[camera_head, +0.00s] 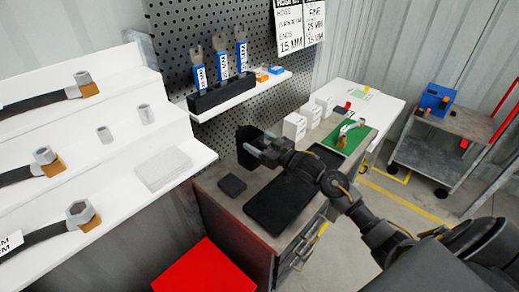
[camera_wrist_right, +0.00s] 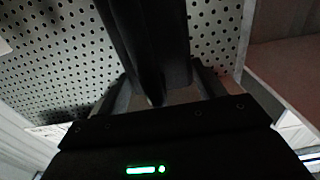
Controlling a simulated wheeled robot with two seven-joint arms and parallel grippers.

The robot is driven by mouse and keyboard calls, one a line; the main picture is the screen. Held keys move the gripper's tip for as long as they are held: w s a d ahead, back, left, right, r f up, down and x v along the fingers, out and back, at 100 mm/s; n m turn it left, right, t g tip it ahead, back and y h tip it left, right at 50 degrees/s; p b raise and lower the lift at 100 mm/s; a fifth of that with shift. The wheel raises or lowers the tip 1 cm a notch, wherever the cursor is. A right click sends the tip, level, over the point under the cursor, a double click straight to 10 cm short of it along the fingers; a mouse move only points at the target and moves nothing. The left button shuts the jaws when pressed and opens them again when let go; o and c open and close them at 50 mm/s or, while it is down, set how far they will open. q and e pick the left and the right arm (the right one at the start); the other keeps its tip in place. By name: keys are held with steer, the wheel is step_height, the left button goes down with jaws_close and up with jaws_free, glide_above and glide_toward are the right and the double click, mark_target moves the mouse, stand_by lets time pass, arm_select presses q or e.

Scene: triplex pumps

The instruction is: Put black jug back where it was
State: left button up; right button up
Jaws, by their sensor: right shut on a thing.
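The black jug (camera_head: 246,148) is above the left part of the grey workbench, in front of the perforated panel. My right gripper (camera_head: 262,152) is shut on it, with the arm coming in from the lower right. In the right wrist view the jug (camera_wrist_right: 150,45) fills the upper middle as a dark shape between the fingers (camera_wrist_right: 165,92). Whether the jug's base touches the bench is hard to tell. My left gripper is not in view.
A small black pad (camera_head: 232,185) and a black tray (camera_head: 283,205) lie on the workbench (camera_head: 212,180). White boxes (camera_head: 294,127) and a green mat (camera_head: 352,137) are to the right. A shelf (camera_head: 245,92) with blue-labelled tools is above. A red box (camera_head: 205,268) stands below left.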

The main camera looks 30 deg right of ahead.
mark_target(260, 148)
steer(key=shift+w+d+f, duration=0.2)
steer(key=shift+w+f, duration=0.15)
steer(key=shift+f, duration=0.1)
steer(key=f, duration=0.1)
steer(key=f+p, duration=0.1)
steer(key=shift+w+d+f, duration=0.1)
steer(key=shift+w+f, duration=0.1)
steer(key=shift+f, duration=0.15)
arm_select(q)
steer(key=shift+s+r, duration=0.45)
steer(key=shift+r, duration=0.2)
arm_select(e)
steer(key=shift+f, duration=0.55)
steer(key=o, duration=1.6)
steer(key=shift+c, duration=0.2)
